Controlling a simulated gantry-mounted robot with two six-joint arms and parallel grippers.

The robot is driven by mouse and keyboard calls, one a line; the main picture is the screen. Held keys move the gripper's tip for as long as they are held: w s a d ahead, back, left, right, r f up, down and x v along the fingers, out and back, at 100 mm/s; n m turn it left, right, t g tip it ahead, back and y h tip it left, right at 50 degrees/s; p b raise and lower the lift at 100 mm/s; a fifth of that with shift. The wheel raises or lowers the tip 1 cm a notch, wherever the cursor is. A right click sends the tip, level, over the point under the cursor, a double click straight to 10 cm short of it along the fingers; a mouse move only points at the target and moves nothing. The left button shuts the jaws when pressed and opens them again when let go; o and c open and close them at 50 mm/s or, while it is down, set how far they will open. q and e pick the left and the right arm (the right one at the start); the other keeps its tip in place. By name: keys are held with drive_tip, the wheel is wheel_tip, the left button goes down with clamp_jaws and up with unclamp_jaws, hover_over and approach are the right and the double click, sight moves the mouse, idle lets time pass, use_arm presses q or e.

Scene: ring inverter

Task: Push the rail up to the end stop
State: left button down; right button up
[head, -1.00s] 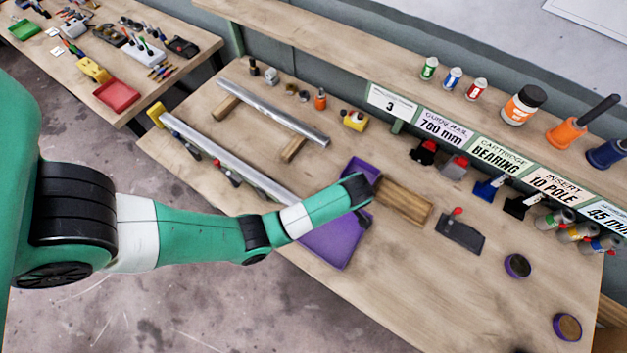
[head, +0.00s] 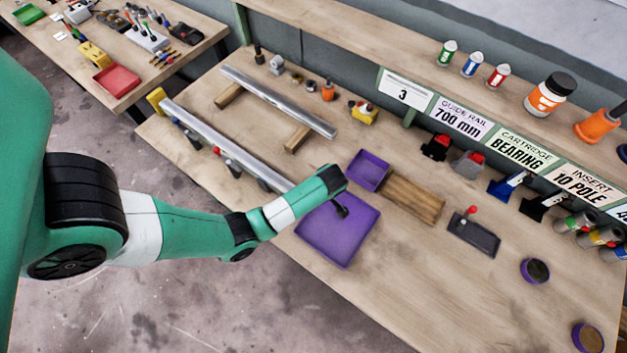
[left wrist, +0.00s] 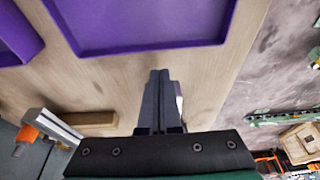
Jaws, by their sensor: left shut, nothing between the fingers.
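The silver rail (head: 225,144) lies along the bench's front edge in the head view. Its far left end is close to a yellow block (head: 156,99), which looks like the end stop; I cannot tell whether they touch. The rail's right end is beside my left wrist, partly hidden by it. My left gripper (head: 342,211) points down over the large purple tray, to the right of the rail's end. In the left wrist view its dark fingers (left wrist: 158,98) are together with nothing between them. My right gripper is not in view.
A second silver rail (head: 275,100) lies on wooden blocks behind. Small clamps (head: 226,160) stand along the front rail. A large purple tray (head: 345,245), a small purple tray (head: 368,170) and a wooden block (head: 413,197) are nearby. The bench's right front is clear.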

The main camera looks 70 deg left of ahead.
use_arm(q)
drive_tip(key=shift+s+a+r+p, duration=0.15)
drive_tip(key=shift+a+p, duration=0.05)
drive_tip(key=shift+p, duration=0.2)
drive_tip(key=s+a+p, duration=0.2)
drive_tip(key=shift+a+p, duration=0.2)
drive_tip(key=shift+p, duration=0.2)
drive_tip(key=shift+w, duration=0.1)
drive_tip(key=shift+f, duration=0.2)
